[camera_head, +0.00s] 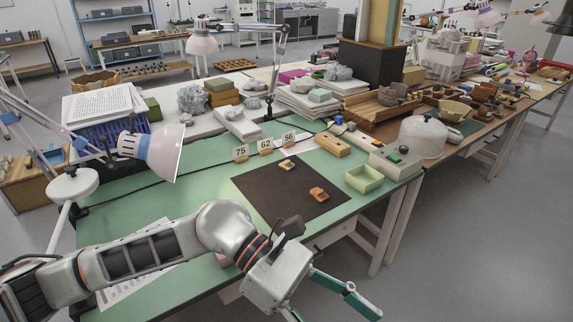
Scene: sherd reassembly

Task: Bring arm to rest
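My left arm reaches in from the left, low over the front of the green table (130,200). Its gripper (328,311) hangs off the table's front edge at the bottom of the view. Its fingers are spread apart and nothing shows between them; part of one finger is cut off by the picture edge. A dark mat (265,190) lies on the table behind the gripper. My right gripper is not in view.
Number cards 75, 62 and 56 (265,145) stand behind the mat. A pale green tray (364,178) is at its right, near a box with buttons (395,162). A lamp (155,150) overhangs the left side. Open floor (470,250) lies at right.

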